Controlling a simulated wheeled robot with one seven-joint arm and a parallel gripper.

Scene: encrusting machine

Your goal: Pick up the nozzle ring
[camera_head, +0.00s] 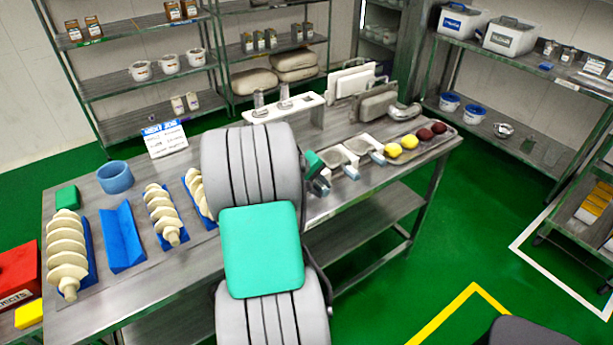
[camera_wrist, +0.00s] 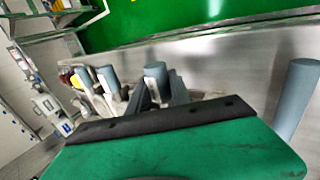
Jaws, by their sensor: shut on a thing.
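My gripper (camera_head: 319,182) is low over the front edge of the steel table, just right of my arm. In the wrist view, its dark fingers (camera_wrist: 160,92) are shut on a part with a grey cylindrical grip (camera_wrist: 155,75), which looks like the nozzle ring. My arm and gripper hide most of this part in the head view. Two similar pale parts with grey grips, one nearer (camera_head: 335,158) and one farther (camera_head: 360,146), lie on the table just to the right. I cannot tell whether the held part touches the table.
The table (camera_head: 190,285) also holds cream screws in blue cradles, a blue ring (camera_head: 115,177), a sign (camera_head: 165,138), and a tray (camera_head: 447,134) with yellow and dark red balls. White plates (camera_head: 350,80) stand at the back. Green floor lies open at the front right.

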